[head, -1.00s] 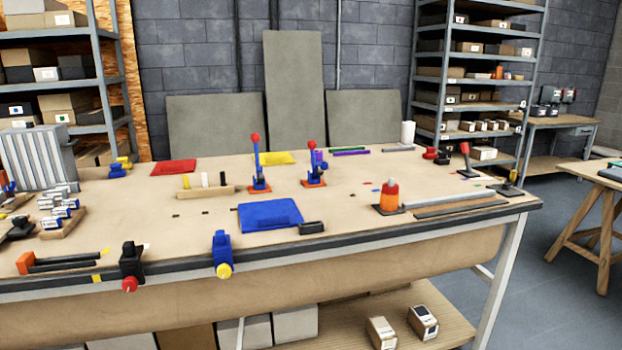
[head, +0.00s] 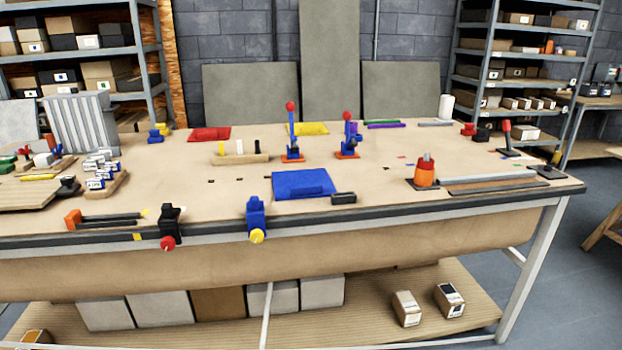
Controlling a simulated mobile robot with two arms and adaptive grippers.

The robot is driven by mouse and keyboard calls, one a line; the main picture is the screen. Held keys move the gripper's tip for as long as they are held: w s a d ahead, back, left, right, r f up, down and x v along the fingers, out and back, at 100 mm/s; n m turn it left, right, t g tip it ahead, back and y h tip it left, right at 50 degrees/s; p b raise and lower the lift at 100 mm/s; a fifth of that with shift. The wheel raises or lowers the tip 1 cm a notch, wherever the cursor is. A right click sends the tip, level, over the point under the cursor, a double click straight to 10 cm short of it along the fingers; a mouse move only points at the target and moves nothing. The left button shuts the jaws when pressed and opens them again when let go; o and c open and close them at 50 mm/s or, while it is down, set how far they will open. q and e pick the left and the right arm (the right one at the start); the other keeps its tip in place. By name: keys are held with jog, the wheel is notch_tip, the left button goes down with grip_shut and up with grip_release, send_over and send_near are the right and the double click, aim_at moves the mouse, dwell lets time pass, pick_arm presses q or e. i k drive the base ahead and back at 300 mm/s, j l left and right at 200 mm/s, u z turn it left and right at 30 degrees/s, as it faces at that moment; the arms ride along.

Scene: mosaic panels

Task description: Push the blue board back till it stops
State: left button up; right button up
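The blue board (head: 302,180) lies flat on the workbench (head: 370,220), near its front edge and a little right of the middle. It has a raised blue strip along its front part. Behind it stand two upright toggle clamps with red knobs, the left clamp (head: 292,140) and the right clamp (head: 348,138), both on orange bases. There is a gap of bare bench top between the board and these clamps. Neither of my grippers shows in the head view.
A small black block (head: 343,198) sits at the board's front right corner. A blue clamp with a yellow knob (head: 257,236) is on the front edge, left of the board. A wooden holder (head: 240,160) lies behind left.

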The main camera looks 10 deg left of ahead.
aim_at(302, 179)
jog(key=i+j+z, duration=0.65)
jog(key=z, duration=0.15)
jog(key=i, duration=0.05)
